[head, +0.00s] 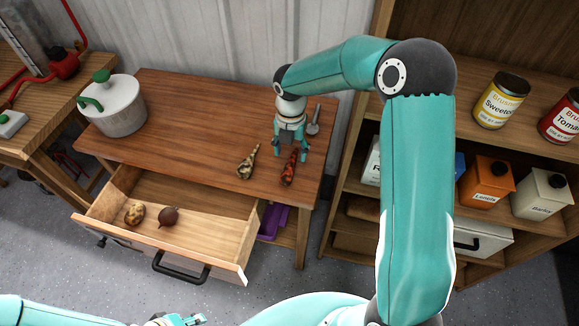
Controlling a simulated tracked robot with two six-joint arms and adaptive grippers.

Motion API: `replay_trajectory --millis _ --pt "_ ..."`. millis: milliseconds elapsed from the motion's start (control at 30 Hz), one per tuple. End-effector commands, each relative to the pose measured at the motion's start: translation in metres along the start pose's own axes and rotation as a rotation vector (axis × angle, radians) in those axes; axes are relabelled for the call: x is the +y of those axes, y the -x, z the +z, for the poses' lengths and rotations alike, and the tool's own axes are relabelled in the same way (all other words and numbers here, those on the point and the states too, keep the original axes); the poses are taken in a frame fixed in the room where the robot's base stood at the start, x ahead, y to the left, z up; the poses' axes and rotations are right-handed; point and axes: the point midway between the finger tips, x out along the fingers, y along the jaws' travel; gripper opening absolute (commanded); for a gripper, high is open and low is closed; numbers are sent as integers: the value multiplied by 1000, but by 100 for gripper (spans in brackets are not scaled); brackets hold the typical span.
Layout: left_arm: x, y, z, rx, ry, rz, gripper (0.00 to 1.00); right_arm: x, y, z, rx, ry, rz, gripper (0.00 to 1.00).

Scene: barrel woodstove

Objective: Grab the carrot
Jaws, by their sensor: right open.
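A dark orange-red carrot (289,168) lies on the wooden table near its front right corner. My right gripper (291,156) points down over the carrot's far end, with its fingers apart on either side. I cannot tell whether the fingers touch the carrot. A pale, brown-mottled root (247,162) lies to the left of the carrot, clear of the gripper. Part of my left gripper (190,320) shows at the bottom edge, low and far from the table; its jaws are not clear.
A grey utensil (314,122) lies just right of the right gripper. A white pot (117,108) stands at the table's left. The open drawer (215,262) holds a potato (135,213) and a beet (169,216). Shelves with cans and canisters (487,180) stand on the right.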

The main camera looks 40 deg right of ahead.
Motion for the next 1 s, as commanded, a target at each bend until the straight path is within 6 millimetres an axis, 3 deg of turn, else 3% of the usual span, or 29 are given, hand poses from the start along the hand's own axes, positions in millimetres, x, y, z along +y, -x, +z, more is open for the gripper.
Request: replay_trajectory --millis 100,367,700,967,1000 --pt "1 2 0 0 0 0 40 1 -17 0 1 2 -2 61" --pt "2 6 0 0 0 0 40 2 -33 0 2 1 -1 61" --pt "6 18 0 0 0 0 40 7 -75 3 1 1 1 61" --pt "6 17 0 0 0 0 40 8 -79 3 0 3 2 61" --pt "6 17 0 0 0 0 40 8 -79 3 0 3 2 56"
